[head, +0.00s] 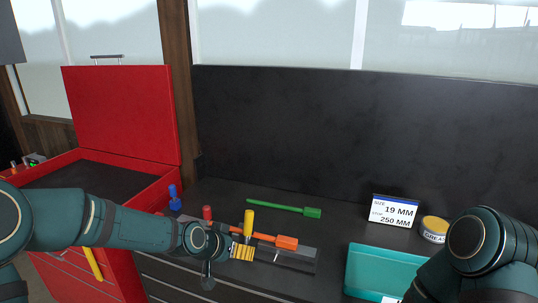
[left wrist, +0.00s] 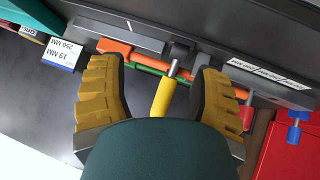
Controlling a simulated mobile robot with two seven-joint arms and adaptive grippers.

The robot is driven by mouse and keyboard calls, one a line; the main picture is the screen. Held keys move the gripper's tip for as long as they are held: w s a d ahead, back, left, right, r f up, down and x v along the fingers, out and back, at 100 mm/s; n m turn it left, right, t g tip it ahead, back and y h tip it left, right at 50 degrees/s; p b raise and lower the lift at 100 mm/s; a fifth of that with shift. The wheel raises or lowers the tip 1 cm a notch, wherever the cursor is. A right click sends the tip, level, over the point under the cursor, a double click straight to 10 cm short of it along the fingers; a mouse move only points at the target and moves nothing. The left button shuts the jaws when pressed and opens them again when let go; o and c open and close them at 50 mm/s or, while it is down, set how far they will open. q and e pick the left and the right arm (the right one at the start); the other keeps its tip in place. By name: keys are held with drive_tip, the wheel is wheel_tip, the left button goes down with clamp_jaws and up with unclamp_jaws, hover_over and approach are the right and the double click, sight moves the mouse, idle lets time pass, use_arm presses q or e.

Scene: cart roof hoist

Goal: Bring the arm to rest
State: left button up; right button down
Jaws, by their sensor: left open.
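My left arm reaches in from the left in the head view. Its left gripper (head: 243,253) is low in front of the grey rack (head: 298,263). In the left wrist view the yellow fingers of the left gripper (left wrist: 155,90) are spread wide. A yellow-handled tool (left wrist: 165,95) shows in the gap between them, with space on both sides; it stands upright in the head view (head: 249,222). Whether it lies within finger reach I cannot tell. My right arm shows at the lower right of the head view, but its gripper is out of the picture.
An orange tool (head: 287,242) and a green tool (head: 312,212) lie near the rack. Red (head: 207,213) and blue (head: 174,192) handles stand left. A sign (head: 395,211), grease tin (head: 434,229) and teal tray (head: 385,262) are right. An open red tool chest (head: 120,112) stands left.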

use_arm(q)
drive_tip(key=s+d+f+n+g+y+b, duration=0.1)
drive_tip(key=s+f+n+g, duration=0.4)
drive_tip(key=s+f, duration=1.9)
drive_tip(key=shift+d+f+b, duration=0.35)
drive_tip(key=shift+d+f, duration=0.1)
drive_tip(key=shift+d, duration=0.15)
drive_tip(key=shift+s, duration=0.1)
